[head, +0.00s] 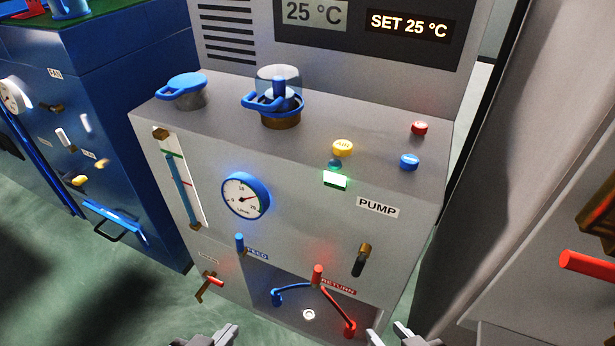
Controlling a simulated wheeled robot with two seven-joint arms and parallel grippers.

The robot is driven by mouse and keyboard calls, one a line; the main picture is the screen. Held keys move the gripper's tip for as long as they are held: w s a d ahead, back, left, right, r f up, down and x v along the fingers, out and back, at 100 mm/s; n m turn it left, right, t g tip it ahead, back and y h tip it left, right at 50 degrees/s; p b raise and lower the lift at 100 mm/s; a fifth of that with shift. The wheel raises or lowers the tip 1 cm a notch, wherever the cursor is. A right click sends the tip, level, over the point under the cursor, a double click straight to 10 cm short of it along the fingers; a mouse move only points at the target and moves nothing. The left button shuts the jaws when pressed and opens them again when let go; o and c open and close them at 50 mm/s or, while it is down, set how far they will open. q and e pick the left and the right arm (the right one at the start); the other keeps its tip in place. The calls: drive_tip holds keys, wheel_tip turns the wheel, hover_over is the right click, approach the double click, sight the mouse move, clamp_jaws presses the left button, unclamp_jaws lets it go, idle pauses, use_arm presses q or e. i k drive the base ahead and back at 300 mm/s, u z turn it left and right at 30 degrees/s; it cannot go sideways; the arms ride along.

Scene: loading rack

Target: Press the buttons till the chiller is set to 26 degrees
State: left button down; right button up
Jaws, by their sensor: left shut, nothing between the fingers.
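The grey chiller (290,140) fills the middle of the head view. Its dark display panel (363,45) reads 25 °C on the left and SET 25 °C on the right. On the sloping top at the right are a red button (419,128), a blue button (409,162) below it, and a yellow button (343,147) to their left. Any marks on the buttons are too small to read surely. My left gripper (215,337) is shut and empty at the bottom edge, well below the buttons. My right gripper (398,337) is at the bottom edge, mostly cut off; its opening is unclear.
A blue-ringed gauge (246,195), a lit green switch (335,180) and a PUMP label (377,207) are on the front. Feed and return valves (317,274) stick out lower down. A blue cabinet (100,120) is at left.

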sight(418, 128)
drive_tip(key=k, duration=0.5)
drive_tip(key=u, duration=1.4)
drive_tip(key=i, duration=0.95)
drive_tip(key=z, duration=1.75)
